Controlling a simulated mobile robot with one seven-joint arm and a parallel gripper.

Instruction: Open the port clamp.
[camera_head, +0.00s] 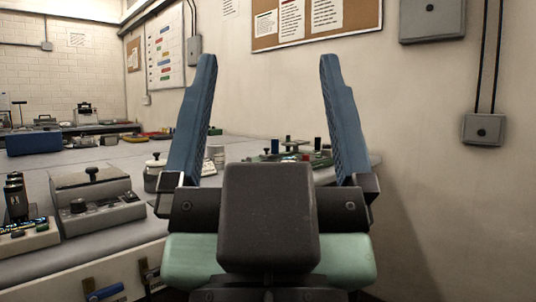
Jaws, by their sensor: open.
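My gripper (268,60) fills the middle of the camera_head view. Its two blue ribbed fingers point up and stand wide apart with nothing held between them. Behind them is the far right end of the grey bench (240,147), with a green-based item (290,155) carrying dark upright pegs or knobs and a small red part. I cannot tell which item, if any, is the port clamp. My gripper's dark body hides part of the bench.
A grey box with a black knob (92,198) and a device with black cylinders (24,220) stand on the bench at left. A blue bin (34,141) lies farther back. Plain wall (440,200) closes the right side.

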